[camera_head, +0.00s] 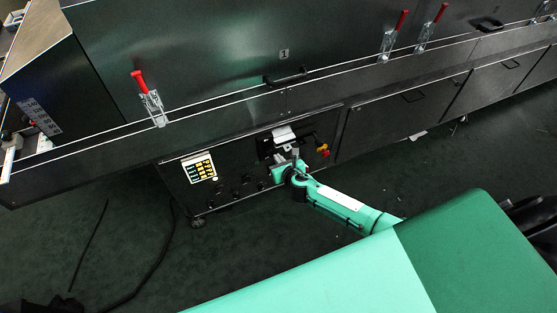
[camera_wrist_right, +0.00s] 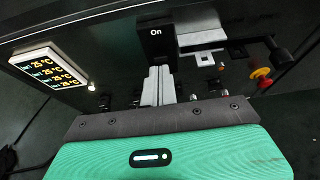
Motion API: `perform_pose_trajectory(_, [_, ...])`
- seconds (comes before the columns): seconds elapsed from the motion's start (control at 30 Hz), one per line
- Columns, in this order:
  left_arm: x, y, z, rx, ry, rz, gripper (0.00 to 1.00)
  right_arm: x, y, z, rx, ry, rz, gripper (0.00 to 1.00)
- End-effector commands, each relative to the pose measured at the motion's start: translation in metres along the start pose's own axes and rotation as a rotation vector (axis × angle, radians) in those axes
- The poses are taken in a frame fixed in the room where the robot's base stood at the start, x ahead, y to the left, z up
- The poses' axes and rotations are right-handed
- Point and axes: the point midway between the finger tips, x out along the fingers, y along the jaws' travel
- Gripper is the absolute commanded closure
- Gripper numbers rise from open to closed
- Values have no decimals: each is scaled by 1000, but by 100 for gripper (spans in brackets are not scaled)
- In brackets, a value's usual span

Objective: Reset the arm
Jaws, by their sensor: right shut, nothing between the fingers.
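My right gripper (camera_head: 291,157) reaches to the control panel (camera_head: 232,185) on the front of the dryer. In the right wrist view its two grey fingers (camera_wrist_right: 158,85) are shut together with nothing between them. The fingertips are just below a black block marked "On" (camera_wrist_right: 156,38); I cannot tell whether they touch it. A pale switch part (camera_wrist_right: 202,28) sits right of the block. In the head view the gripper partly hides this area. My left gripper is not in view.
A temperature display (camera_head: 199,168) sits left on the panel, and a red and yellow knob (camera_head: 322,150) right of my gripper. Red-handled clamps (camera_head: 150,98) line the long dryer cover. A caster (camera_head: 198,222) is under the panel. A dark cable (camera_head: 157,262) lies on the open floor.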

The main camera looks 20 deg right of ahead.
Motion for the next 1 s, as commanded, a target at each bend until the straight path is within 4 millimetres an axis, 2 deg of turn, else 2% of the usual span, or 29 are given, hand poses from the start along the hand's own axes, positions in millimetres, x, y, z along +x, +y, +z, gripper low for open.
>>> perform_pose_trajectory(0.23, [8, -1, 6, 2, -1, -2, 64, -1, -2, 3, 0, 0, 0, 100])
perform_pose_trajectory(0.77, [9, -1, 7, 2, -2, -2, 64, -2, -2, 2, 5, 2, -1, 100])
perform_pose_trajectory(0.87, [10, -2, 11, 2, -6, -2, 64, -5, -6, -10, 72, 32, -11, 100])
perform_pose_trajectory(0.97, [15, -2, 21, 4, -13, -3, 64, -17, -14, -46, 264, 111, -45, 100])
perform_pose_trajectory(1.0, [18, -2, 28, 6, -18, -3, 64, -25, -18, -67, 375, 154, -70, 100])
